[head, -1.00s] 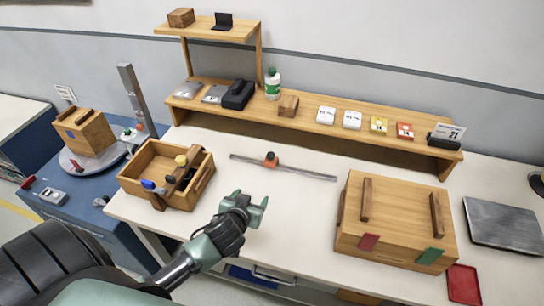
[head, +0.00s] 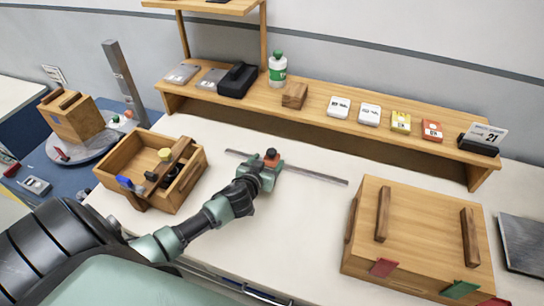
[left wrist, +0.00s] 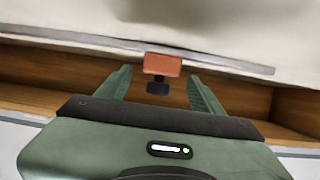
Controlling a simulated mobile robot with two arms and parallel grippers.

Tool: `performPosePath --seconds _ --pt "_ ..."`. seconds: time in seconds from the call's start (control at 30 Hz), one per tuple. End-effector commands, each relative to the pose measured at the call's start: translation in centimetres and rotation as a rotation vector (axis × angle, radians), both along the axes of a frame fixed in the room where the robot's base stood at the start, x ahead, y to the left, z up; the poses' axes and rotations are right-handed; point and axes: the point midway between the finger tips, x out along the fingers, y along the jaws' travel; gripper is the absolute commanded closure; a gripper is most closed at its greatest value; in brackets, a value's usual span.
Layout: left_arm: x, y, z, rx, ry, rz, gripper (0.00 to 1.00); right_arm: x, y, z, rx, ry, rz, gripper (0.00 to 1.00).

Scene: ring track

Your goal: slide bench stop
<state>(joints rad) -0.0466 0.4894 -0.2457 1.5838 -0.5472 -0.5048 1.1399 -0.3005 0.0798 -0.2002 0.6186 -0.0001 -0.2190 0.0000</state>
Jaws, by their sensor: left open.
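The bench stop (head: 271,157) is a small orange-red block with a black knob, sitting on a thin grey metal rail (head: 318,176) that lies across the white bench top. My left gripper (head: 266,168) is at the stop in the head view and partly covers it. In the left wrist view the stop (left wrist: 162,65) shows between the two green fingers of the open gripper (left wrist: 160,80), near their tips, with a gap on each side. The rail (left wrist: 225,62) runs behind it. My right gripper is not in view.
A wooden tray (head: 118,160) with small items stands left of the rail. A large wooden box (head: 425,225) stands to the right. A long wooden shelf (head: 300,110) with several items runs behind.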

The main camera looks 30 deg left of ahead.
Motion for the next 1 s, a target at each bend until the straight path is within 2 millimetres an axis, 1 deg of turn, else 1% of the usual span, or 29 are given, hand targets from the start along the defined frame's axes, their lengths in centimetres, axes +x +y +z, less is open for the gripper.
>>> performPosePath --seconds 0.03,0.1,0.3,0.63,0.67,0.7,0.77,0.8,0.87,0.9,1.0 --pt "0.9 0.2 -0.2 0.001 -0.001 0.002 0.33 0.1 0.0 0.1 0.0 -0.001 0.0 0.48" --pt "1.8 0.4 -0.6 0.002 -0.001 0.001 0.33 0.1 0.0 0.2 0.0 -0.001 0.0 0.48" --pt "3.4 0.8 -1.4 0.0 0.0 0.001 0.33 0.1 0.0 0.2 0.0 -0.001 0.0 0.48" --pt "3.6 0.9 -1.6 0.0 0.001 0.0 0.33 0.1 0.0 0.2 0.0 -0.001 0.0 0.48" --pt "3.6 0.9 -1.6 0.0 0.001 0.0 0.41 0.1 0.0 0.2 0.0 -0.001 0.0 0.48" --pt "3.6 0.9 -1.5 0.0 0.001 0.0 0.52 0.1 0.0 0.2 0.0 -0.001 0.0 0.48" --pt "3.6 0.9 -1.5 0.0 0.001 0.0 0.69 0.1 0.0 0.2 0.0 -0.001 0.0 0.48" --pt "3.6 0.9 -1.5 0.0 0.001 0.0 0.8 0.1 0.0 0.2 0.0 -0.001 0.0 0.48" --pt "3.6 0.9 -1.5 0.0 0.001 0.0 0.97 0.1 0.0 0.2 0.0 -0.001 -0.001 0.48" --pt "3.6 0.9 -1.5 0.0 0.001 0.0 1.0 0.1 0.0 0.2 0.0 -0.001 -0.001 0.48" --pt "3.6 0.8 -1.5 0.0 0.001 0.0 1.0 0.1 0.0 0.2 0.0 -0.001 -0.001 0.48"
